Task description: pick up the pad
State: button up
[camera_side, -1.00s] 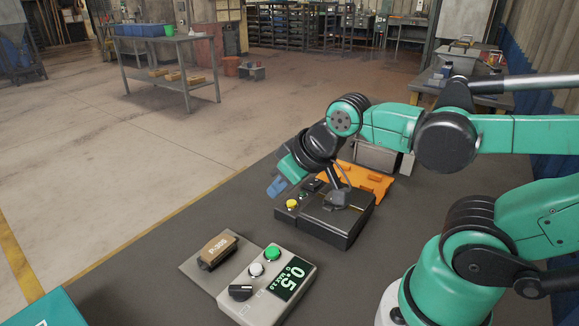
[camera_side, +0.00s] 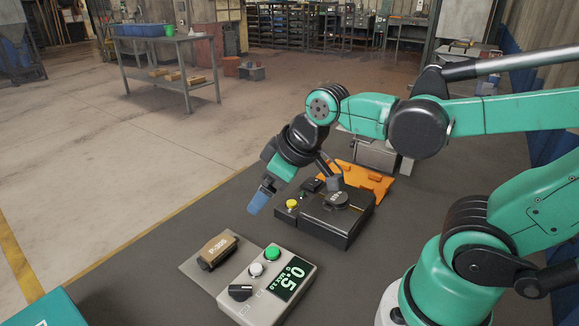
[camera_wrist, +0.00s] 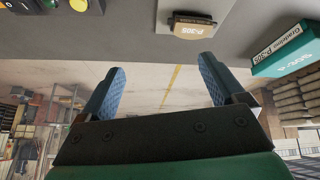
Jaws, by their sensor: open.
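The pad (camera_side: 217,250) is a brown block with a printed label and a dark edge. It rests on the grey plate of the scale at the front left of the table. It also shows in the wrist view (camera_wrist: 193,26), upside down at the top, beyond my fingertips. My gripper (camera_side: 258,202) is in the air above the table, up and to the right of the pad and apart from it. In the wrist view, its two blue fingers (camera_wrist: 161,75) are spread with nothing between them.
The scale (camera_side: 268,290) has a display reading 0.5 and several knobs. A black box (camera_side: 338,226) with a yellow button and an orange tray (camera_side: 362,180) sit behind it. A teal box (camera_side: 48,309) is at the front left. Bare table lies left of the black box.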

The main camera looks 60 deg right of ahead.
aim_at(218, 245)
jog(key=w+a+f+n+g, duration=0.1)
jog(key=w+n, duration=0.1)
jog(key=n, duration=0.2)
jog(key=w+a+f+n+g+y, duration=0.1)
jog(key=w+f+n, duration=0.1)
jog(key=n, duration=0.2)
jog(key=w+a+f+n+g+y, duration=0.1)
jog(key=w+a+f+n+g, duration=0.1)
jog(key=n, duration=0.3)
jog(key=shift+w+f, duration=0.1)
jog(key=shift+f, duration=0.05)
jog(key=shift+w+a+f+n, duration=0.15)
jog(key=shift+a+f+n, duration=0.1)
jog(key=shift+f+n, duration=0.3)
jog(key=shift+x, duration=2.6)
grip_shut()
